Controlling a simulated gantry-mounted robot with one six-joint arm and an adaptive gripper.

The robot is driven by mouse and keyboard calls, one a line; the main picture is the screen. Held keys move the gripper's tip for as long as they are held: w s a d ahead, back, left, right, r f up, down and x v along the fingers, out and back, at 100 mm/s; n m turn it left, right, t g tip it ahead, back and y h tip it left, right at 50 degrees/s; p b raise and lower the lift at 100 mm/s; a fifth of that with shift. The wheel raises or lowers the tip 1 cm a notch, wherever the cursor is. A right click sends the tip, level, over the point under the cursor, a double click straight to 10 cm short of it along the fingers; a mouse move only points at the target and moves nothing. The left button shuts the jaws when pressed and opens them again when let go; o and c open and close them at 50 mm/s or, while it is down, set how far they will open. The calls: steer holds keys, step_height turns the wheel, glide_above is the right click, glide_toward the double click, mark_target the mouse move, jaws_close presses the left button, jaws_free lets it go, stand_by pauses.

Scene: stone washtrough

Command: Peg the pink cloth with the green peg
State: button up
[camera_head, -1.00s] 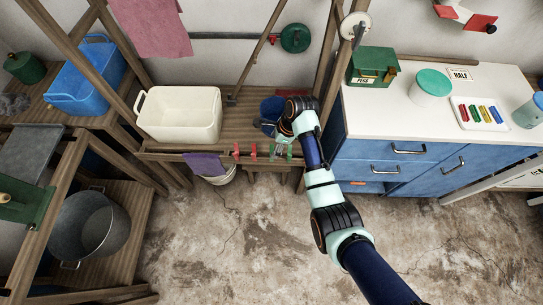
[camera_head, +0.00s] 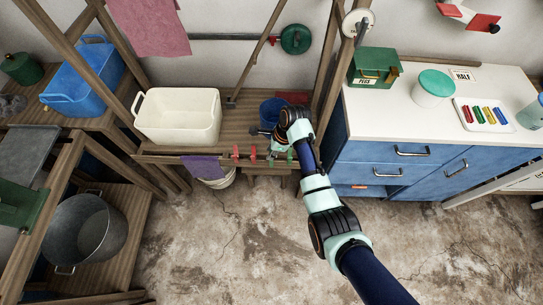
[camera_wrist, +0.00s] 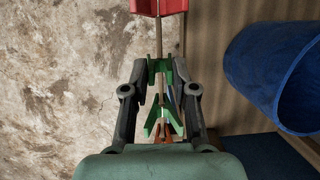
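The pink cloth (camera_head: 150,24) hangs at the upper left, apart from my gripper. My gripper (camera_wrist: 160,70) points down at the front rail of the wooden stand; it also shows in the head view (camera_head: 281,146). Its two fingers are apart, one on each side of a green peg (camera_wrist: 161,82) on the rail. I cannot tell whether they touch it. A green peg also shows beside the gripper in the head view (camera_head: 290,156). The lower end of the peg is partly hidden by the gripper body.
Red pegs (camera_head: 253,154) sit left on the same rail, with a purple cloth (camera_head: 202,167) beyond. A cream tub (camera_head: 178,117) is further left. The blue cabinet (camera_head: 385,158) is at right.

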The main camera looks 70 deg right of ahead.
jaws_close()
step_height(320, 180, up, 6)
steer(key=p, duration=0.6)
steer(key=shift+a+p, duration=0.15)
steer(key=shift+p, duration=0.2)
